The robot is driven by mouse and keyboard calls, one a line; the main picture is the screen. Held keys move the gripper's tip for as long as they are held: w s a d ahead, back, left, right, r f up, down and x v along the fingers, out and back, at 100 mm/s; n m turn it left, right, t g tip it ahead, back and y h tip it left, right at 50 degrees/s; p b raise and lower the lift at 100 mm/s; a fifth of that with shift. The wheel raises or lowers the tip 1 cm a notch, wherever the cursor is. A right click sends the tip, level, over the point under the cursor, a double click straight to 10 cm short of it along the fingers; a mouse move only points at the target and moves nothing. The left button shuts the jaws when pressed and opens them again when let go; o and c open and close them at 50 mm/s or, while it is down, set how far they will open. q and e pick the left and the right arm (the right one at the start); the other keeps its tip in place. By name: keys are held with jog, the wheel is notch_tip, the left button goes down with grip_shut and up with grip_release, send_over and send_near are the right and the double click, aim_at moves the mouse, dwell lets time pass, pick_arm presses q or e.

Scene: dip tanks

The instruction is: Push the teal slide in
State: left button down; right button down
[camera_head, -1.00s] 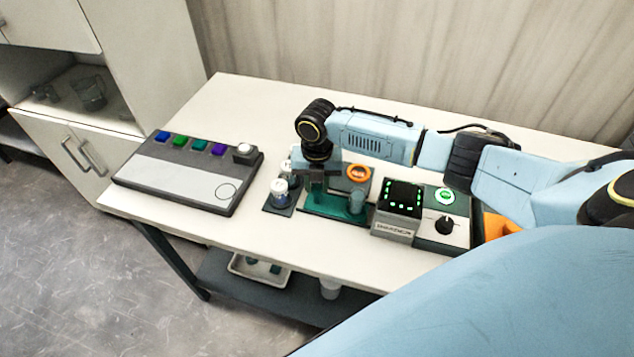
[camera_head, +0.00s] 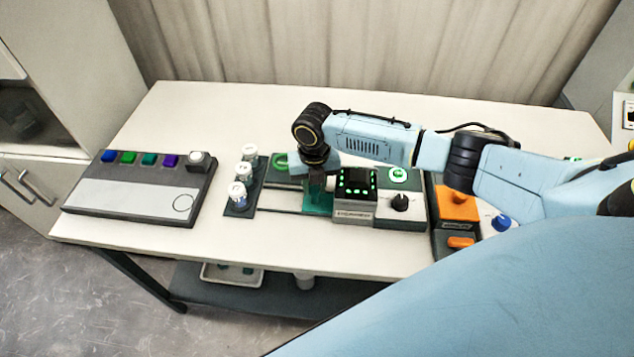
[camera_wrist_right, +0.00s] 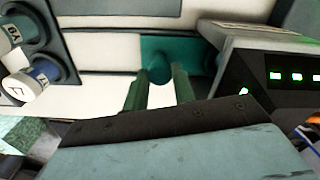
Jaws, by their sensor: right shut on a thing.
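The teal slide (camera_head: 317,202) lies on its pale track, right up against the left side of the black box with green lights (camera_head: 356,184). Part of the slide appears to be inside or behind the box. In the right wrist view the slide (camera_wrist_right: 192,50) is a flat teal plate with a rounded teal knob (camera_wrist_right: 158,70), close to the box's side. My right gripper (camera_head: 317,182) points down over the slide; in the wrist view its fingers (camera_wrist_right: 159,92) are closed around the knob. My left gripper is not in view.
Several white-capped vials (camera_head: 238,192) stand in a dark rack left of the track. A grey panel with coloured buttons (camera_head: 135,192) lies farther left. A dial unit (camera_head: 400,212) and an orange device (camera_head: 457,208) are right of the box. The table's front strip is clear.

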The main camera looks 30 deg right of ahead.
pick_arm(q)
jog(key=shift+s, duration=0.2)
pick_arm(e)
jog(key=shift+d, duration=0.2)
jog(key=c, duration=1.1)
grip_release()
jog(key=shift+s+d, duration=0.1)
jog(key=shift+s, duration=0.05)
jog(key=shift+c, duration=0.2)
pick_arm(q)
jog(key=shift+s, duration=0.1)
pick_arm(e)
jog(key=shift+r, duration=0.1)
notch_tip(320, 180, up, 13)
jog(key=shift+r, duration=0.15)
